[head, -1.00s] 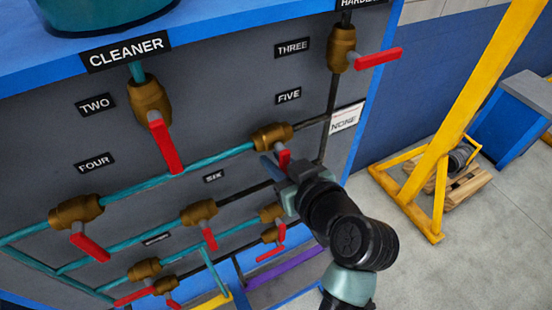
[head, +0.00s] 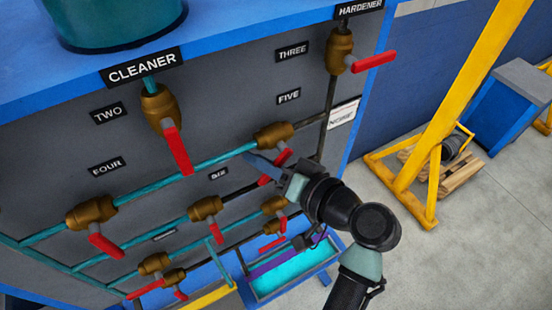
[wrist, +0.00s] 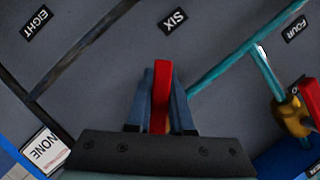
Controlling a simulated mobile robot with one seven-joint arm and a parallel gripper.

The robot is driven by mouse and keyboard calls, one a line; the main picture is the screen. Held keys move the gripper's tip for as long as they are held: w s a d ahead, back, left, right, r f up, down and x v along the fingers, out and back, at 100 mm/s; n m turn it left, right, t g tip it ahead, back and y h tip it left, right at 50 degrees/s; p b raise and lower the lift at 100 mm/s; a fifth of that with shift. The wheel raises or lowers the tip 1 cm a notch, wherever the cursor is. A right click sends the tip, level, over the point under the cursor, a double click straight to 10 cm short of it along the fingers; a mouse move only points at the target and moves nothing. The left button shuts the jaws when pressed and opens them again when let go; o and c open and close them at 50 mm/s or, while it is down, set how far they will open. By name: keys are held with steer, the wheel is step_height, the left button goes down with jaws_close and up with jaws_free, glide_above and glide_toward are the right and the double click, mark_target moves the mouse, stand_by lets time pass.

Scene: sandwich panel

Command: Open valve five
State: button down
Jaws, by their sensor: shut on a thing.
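Valve five is a brass valve (head: 273,135) under the FIVE label (head: 289,96) in the head view, on a teal-and-dark pipe line. Its red handle (head: 281,158) points down and to the left, partly hidden by my gripper. My gripper (head: 262,168) is shut on this handle, at the front of the panel. In the wrist view, the red handle (wrist: 161,92) stands between the two blue-grey fingers. The valve body is out of sight in the wrist view.
Other red-handled brass valves surround it: one under HARDENER (head: 339,52), one under CLEANER (head: 161,108), and several lower ones. A tray with a cyan surface (head: 295,275) sits below.

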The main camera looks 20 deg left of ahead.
steer(key=m, duration=0.1)
steer(key=r+m+y+p, duration=0.1)
steer(key=m, duration=0.1)
steer(key=shift+s+a+r+m+g+y, duration=0.3)
steer(key=shift+s+r+g+y, duration=0.1)
steer(key=shift+s+a+r+m+y+p, duration=0.1)
steer(key=shift+r+m+y+p, duration=0.3)
steer(key=shift+m, duration=0.55)
steer(key=shift+s+r+m+y+p, duration=0.1)
steer(key=shift+r+m+y+p, duration=0.3)
steer(key=shift+m, duration=0.55)
steer(key=shift+r, duration=0.15)
steer(key=c, duration=0.8)
jaws_free()
steer(key=b+v, duration=0.5)
steer(key=v, duration=0.8)
